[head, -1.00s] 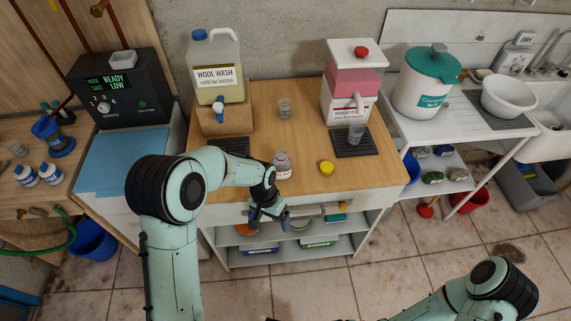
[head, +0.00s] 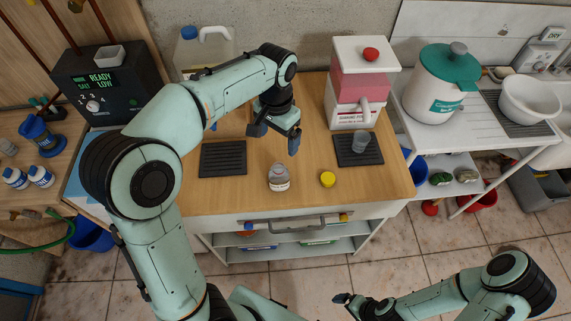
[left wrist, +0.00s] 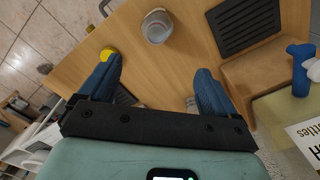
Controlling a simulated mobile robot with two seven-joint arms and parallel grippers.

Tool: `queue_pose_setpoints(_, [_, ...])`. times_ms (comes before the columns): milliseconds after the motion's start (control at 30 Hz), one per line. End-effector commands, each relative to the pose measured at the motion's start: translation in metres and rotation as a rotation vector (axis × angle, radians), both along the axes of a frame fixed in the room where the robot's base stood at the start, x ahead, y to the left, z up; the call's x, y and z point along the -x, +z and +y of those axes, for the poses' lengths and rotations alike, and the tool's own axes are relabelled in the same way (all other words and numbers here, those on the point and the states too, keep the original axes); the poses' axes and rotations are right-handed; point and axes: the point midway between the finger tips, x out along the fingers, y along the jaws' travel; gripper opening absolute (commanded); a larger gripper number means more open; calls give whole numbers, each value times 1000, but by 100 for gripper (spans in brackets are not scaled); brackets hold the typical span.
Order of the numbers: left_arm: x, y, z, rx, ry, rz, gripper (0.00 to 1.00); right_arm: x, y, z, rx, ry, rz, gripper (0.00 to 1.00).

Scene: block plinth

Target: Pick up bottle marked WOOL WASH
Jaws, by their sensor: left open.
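A small clear bottle (head: 279,178) with a pale label stands upright near the table's front edge; its lettering is too small to read. It shows from above in the left wrist view (left wrist: 157,26). A large jug (head: 195,52), whose label read WOOL WASH refill for bottles in the earlier head frame, is mostly hidden behind my left arm; part of it shows in the left wrist view (left wrist: 284,108). My left gripper (head: 276,136) is open and empty above the table, behind the small bottle. My right gripper (head: 352,304) is low at the bottom, its fingers unclear.
A yellow cap (head: 327,179) lies right of the bottle. A black drip tray (head: 223,158) is to the left. A pink dispenser (head: 362,80) stands at the back right, with a cup (head: 361,142) on another tray (head: 358,150). The wooden tabletop's front right is clear.

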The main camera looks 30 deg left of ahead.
Motion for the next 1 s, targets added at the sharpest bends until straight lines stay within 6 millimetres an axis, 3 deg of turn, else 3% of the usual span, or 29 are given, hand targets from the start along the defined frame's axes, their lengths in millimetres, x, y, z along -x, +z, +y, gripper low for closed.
queue_pose_setpoints(300, [3,-63,0,0,0,7,91,13,-14,0,0,-1,16,98])
queue_pose_setpoints(567, [2,-82,-1,0,-1,4,91,14,-15,0,0,-1,17,98])
queue_pose_setpoints(833, [5,-121,-5,0,-1,6,91,16,-18,0,0,-1,19,98])
queue_pose_setpoints(1000, [4,-131,-5,0,1,3,91,17,-19,0,0,-1,19,98])
